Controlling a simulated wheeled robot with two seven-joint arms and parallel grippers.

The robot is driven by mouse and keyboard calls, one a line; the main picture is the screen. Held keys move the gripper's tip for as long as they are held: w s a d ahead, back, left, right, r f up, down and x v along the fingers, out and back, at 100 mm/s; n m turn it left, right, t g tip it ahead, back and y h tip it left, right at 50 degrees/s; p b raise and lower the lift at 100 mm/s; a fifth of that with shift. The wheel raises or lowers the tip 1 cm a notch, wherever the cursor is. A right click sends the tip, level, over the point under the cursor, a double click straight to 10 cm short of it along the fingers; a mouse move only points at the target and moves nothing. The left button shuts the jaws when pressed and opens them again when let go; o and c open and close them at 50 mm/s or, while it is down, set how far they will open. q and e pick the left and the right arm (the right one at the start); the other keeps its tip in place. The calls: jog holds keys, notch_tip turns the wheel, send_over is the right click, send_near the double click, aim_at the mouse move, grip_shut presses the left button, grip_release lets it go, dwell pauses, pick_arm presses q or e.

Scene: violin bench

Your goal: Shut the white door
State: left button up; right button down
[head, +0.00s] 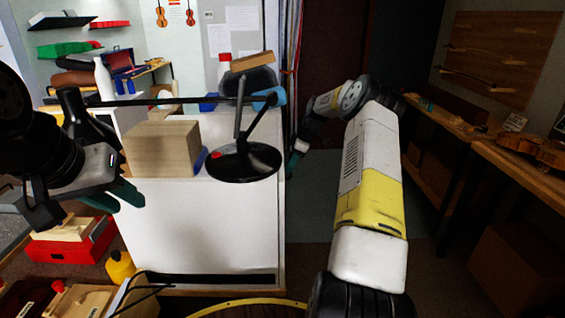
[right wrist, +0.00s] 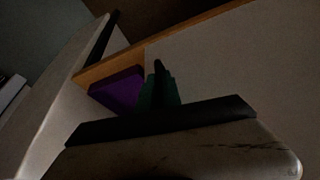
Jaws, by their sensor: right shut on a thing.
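A white cabinet (head: 200,235) stands in the middle of the head view, with a large plain white face towards me. I cannot clearly tell its door from its other panels.
A wooden block (head: 161,148) and a black lamp (head: 243,160) stand on the cabinet top. A purple thing (right wrist: 117,89) sits close beside the right fingers. Red boxes (head: 70,245) are at the lower left. Wooden benches (head: 530,170) line the right; floor between is clear.

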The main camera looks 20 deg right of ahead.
jog(key=shift+w+a, duration=0.15)
jog(key=shift+a, duration=0.15)
jog(key=c, duration=1.5)
grip_release()
jog(key=shift+a, duration=0.15)
jog(key=shift+d, duration=0.2)
jog(key=v, duration=0.7)
jog(key=shift+d+r, duration=0.1)
jog(key=shift+r, duration=0.25)
